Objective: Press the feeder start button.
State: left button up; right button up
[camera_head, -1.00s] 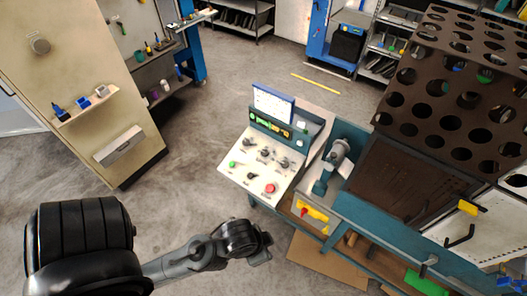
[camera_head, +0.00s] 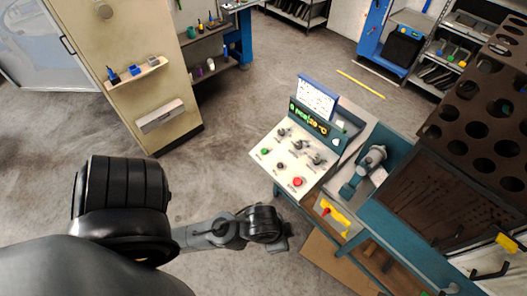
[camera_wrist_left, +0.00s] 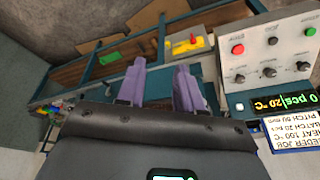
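The control panel (camera_head: 290,160) has a sloped white face with a green button (camera_head: 265,151) at its left edge, a red button (camera_head: 298,182) near its lower right corner, and several dark knobs. In the left wrist view the red button (camera_wrist_left: 238,48) and the green button (camera_wrist_left: 310,32) are right of the fingers; their labels are too small to read. My left gripper (camera_head: 283,242) is below the panel in the head view, apart from it. In the left wrist view its two purple fingers (camera_wrist_left: 160,68) are spread with nothing between them. My right gripper is not in view.
A lit display (camera_wrist_left: 285,102) and a job sheet (camera_head: 317,98) stand behind the buttons. Right of the panel are a teal bench (camera_head: 390,235) with a grey and teal device (camera_head: 365,170) and a brown rack with round holes (camera_head: 480,120). Floor left of the panel is clear.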

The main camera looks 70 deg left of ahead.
pick_arm(q)
grip_shut()
dwell(1.5)
